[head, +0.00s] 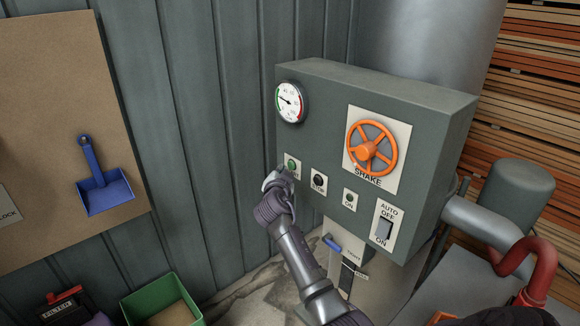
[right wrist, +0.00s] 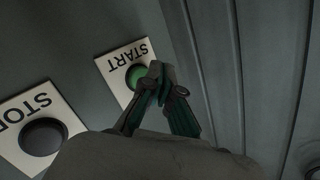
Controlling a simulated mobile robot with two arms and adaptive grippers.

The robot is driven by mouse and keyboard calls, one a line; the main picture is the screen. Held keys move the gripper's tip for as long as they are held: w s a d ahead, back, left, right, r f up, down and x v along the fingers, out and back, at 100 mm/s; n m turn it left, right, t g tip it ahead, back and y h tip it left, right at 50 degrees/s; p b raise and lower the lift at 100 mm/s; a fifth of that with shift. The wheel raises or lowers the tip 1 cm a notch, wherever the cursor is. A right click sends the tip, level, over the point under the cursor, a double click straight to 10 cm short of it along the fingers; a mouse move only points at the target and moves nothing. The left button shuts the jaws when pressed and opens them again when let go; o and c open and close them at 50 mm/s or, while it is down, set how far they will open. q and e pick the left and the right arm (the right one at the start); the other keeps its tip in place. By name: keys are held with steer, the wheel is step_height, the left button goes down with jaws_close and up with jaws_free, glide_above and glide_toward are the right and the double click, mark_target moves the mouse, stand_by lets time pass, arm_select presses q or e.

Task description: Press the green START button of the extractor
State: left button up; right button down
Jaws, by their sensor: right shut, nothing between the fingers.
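The green START button (head: 292,164) sits on a white label at the lower left of the grey extractor control box (head: 330,100). In the right wrist view the START button (right wrist: 135,76) is partly covered by my fingertips. My right gripper (head: 277,177) is shut and empty, just in front of the button's label. Its closed fingertips (right wrist: 155,80) overlap the button's edge in the right wrist view; I cannot tell whether they touch it. My left gripper is not in view.
The black STOP button (head: 319,180) is close to the right of START. An ON button (head: 349,198), an AUTO/OFF/ON switch (head: 384,229), an orange SHAKE wheel (head: 371,147) and a gauge (head: 290,102) share the panel. A blue-handled lever (head: 332,242) is below. A green bin (head: 165,300) stands lower left.

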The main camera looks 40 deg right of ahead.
steer(key=shift+d, duration=0.15)
stand_by(0.3)
steer(key=shift+d+b, duration=0.3)
steer(key=shift+b, duration=0.05)
steer(key=shift+d, duration=0.45)
stand_by(0.5)
stand_by(0.3)
steer(key=shift+a+b, duration=0.55)
steer(key=shift+a, duration=0.3)
